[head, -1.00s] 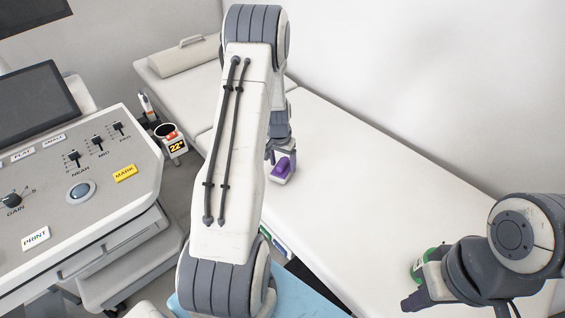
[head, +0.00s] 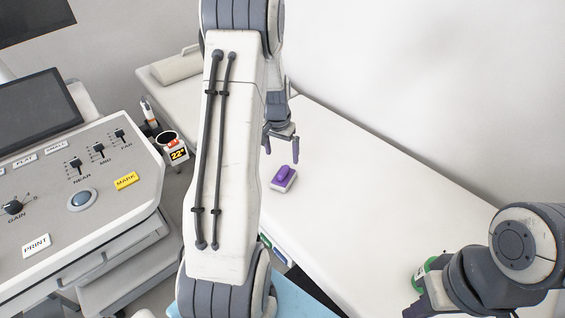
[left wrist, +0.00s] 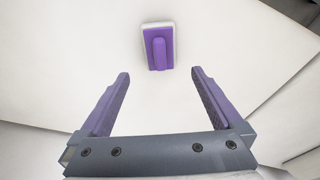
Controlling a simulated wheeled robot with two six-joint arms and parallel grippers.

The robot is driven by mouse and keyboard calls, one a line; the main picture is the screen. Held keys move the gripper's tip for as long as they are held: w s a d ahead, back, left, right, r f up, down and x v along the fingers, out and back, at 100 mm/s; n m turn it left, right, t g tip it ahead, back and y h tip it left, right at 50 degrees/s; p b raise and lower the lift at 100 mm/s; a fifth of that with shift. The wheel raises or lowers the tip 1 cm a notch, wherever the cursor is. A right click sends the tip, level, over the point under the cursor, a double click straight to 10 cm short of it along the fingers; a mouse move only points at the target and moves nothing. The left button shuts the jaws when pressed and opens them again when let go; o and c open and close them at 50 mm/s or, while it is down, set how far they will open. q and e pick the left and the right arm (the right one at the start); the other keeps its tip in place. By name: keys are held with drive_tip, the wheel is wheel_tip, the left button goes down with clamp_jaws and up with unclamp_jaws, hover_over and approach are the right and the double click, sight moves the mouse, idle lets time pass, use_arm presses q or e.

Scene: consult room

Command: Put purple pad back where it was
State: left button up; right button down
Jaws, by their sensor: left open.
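The purple pad (head: 284,173), a purple block with a raised grip on a white base, rests on the white couch (head: 350,200). It also shows in the left wrist view (left wrist: 157,48), ahead of the fingertips. My left gripper (head: 281,148) is open and empty, apart from the pad and just beyond it in the head view. In the left wrist view its two fingers (left wrist: 160,75) are spread wide with nothing between them. My right gripper (head: 425,303) is at the lower right, beside a green and white round thing (head: 424,269); its jaws are partly hidden.
A grey console (head: 85,195) with sliders and a trackball stands at the left. A white bolster (head: 178,68) lies at the couch's far end. The couch's middle is clear.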

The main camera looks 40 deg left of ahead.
use_arm(q)
drive_tip(key=s+d+r+m, duration=0.1)
drive_tip(key=d+r, duration=0.2)
drive_tip(key=d, duration=0.4)
drive_tip(key=s+d+r+m+h, duration=0.1)
drive_tip(key=s+d+r+m, duration=0.15)
drive_tip(key=d, duration=0.45)
drive_tip(key=s+d+r+m, duration=0.1)
drive_tip(key=d+r, duration=0.3)
drive_tip(key=d, duration=0.4)
drive_tip(key=s+d+r+m+g, duration=0.1)
drive_tip(key=s+d+m, duration=0.1)
drive_tip(key=s+d, duration=0.4)
drive_tip(key=s+d+r+m, duration=0.1)
drive_tip(key=s+d+m, duration=0.2)
drive_tip(key=s, duration=1.1)
drive_tip(key=d, duration=0.3)
drive_tip(key=shift+s+d+r+g, duration=0.3)
drive_tip(key=shift+s+d+g, duration=0.05)
drive_tip(key=shift+s+g, duration=0.05)
